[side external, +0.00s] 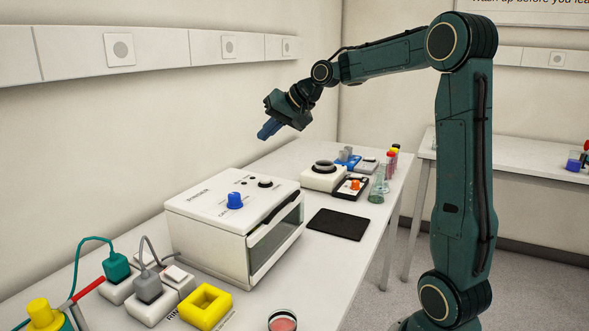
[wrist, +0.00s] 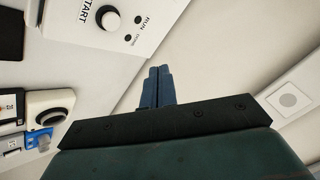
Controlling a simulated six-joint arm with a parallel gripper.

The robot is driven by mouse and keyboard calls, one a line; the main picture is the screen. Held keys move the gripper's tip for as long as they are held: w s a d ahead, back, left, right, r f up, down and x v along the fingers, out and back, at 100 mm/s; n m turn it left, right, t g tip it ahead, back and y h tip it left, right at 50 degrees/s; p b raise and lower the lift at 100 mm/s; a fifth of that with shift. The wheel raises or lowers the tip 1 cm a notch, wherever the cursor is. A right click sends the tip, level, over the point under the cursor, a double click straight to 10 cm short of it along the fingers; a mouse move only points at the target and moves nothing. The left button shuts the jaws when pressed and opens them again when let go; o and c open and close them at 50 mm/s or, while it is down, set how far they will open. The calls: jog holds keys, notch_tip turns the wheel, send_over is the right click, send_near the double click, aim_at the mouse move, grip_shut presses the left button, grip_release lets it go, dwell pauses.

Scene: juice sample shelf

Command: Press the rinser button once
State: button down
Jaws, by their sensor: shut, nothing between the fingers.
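A yellow square frame with a hollow middle (side external: 206,307) sits at the near end of the bench. Partly cut-off lettering that starts like "RIN" shows beside it; I cannot make out a button inside the frame. My gripper (side external: 268,131) has blue fingers, shut and empty, in the air beyond and above the white box machine (side external: 205,210), well apart from the yellow frame. In the wrist view the shut fingers (wrist: 159,72) point past the machine's panel (wrist: 118,42), which reads "START" and "RUN". The yellow frame is not in the wrist view.
Plugs and switch blocks (side external: 148,290) with cables crowd left of the yellow frame. A dish (side external: 283,321) lies to its right. A dark mat (side external: 338,224) and a round-topped device (side external: 323,176) are farther back. A wall runs behind.

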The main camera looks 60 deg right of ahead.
aim_at(269, 179)
jog(key=shift+f, duration=4.3)
jog(key=shift+f, duration=1)
jog(key=shift+r, duration=1)
jog(key=shift+r, duration=0.15)
jog(key=shift+r, duration=2.35)
